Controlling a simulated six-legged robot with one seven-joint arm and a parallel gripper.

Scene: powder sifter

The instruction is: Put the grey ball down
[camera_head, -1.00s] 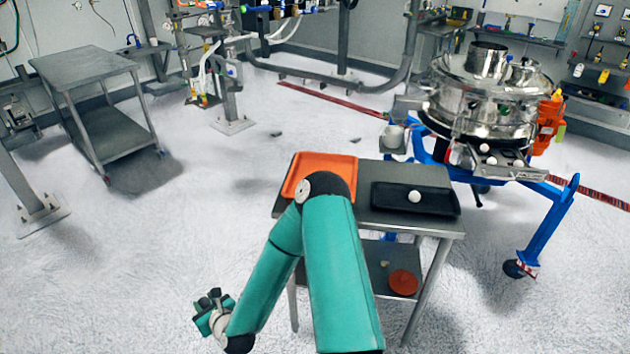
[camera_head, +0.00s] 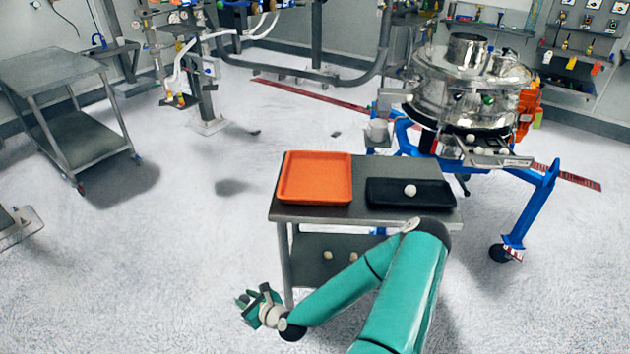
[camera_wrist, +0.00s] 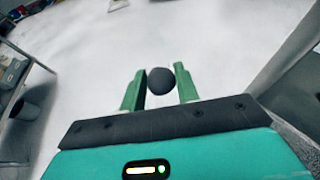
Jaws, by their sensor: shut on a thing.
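A dark grey ball (camera_wrist: 160,81) sits between the two green fingers of my gripper (camera_wrist: 158,88) in the wrist view, and the gripper is shut on it. In the head view my gripper (camera_head: 250,302) is low, to the left of the small steel table's front left leg, over the white floor. The ball cannot be made out clearly there. The table (camera_head: 300,213) carries an orange tray (camera_head: 315,200) on its left, which looks empty. On its right is a black tray (camera_head: 385,198) with a white ball (camera_head: 410,190) in it.
Two pale balls (camera_head: 328,255) lie on the table's lower shelf. A steel sifter (camera_head: 465,95) on a blue frame (camera_head: 535,205) stands behind right, with white balls at its outlet. A grey cart (camera_head: 60,70) stands at the far left. The floor left of the table is clear.

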